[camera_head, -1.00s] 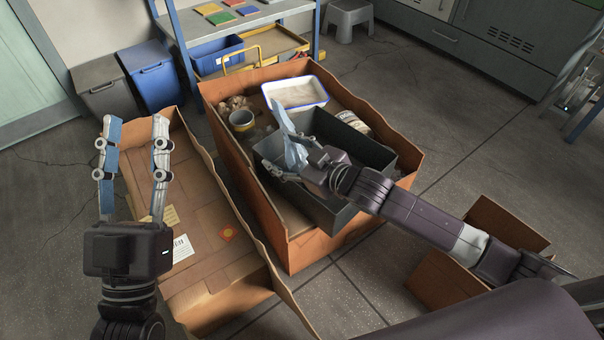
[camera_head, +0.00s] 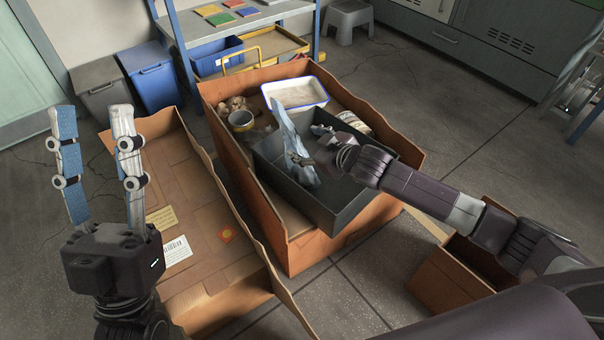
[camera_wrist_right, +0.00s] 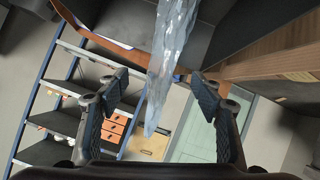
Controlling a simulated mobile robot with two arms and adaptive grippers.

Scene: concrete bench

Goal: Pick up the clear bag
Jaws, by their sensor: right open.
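The clear bag (camera_head: 293,145) is a bluish, see-through, crumpled shape standing up in the dark grey bin (camera_head: 345,205). In the right wrist view the bag (camera_wrist_right: 172,55) hangs between the two fingers of my right gripper (camera_wrist_right: 158,100), which are spread apart. In the head view my right gripper (camera_head: 308,158) is at the bag's right side, partly overlapping it; whether a finger touches it I cannot tell. My left gripper (camera_head: 98,160) is open and empty, upright above the long, low cardboard box (camera_head: 192,160) at the left, far from the bag.
The dark bin sits inside a large cardboard box (camera_head: 270,232) with a white tray (camera_head: 296,93), a yellow-rimmed cup (camera_head: 241,120) and a can (camera_head: 354,121). A small open box (camera_head: 450,285) stands at lower right. Blue bins and a shelf are behind.

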